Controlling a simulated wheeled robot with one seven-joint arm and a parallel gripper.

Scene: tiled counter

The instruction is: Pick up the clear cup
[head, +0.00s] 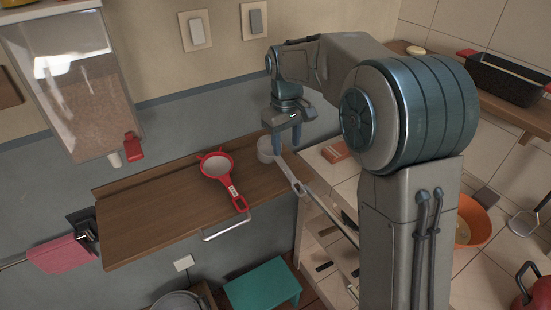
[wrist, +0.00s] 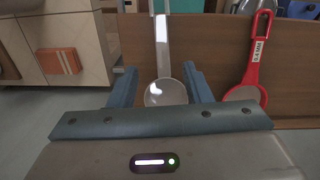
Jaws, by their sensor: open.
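The clear cup (head: 265,149) is a small, pale, round cup with a long flat handle. It is at the right end of the wooden shelf in the head view, with its handle reaching past the edge toward the front right. In the wrist view the clear cup (wrist: 166,94) lies between my fingers, its handle pointing up the picture. My gripper (head: 286,142) is open and points down at the cup. In the wrist view the two blue fingers of my gripper (wrist: 160,72) stand apart on either side of the cup. I cannot tell whether they touch it.
A red strainer (head: 216,166) lies left of the cup on the wooden shelf (head: 150,215); the shelf's left part is clear. A tiled counter (head: 345,190) with a reddish-brown block (head: 336,152) is at the right. A glass-fronted cabinet (head: 85,90) hangs above left.

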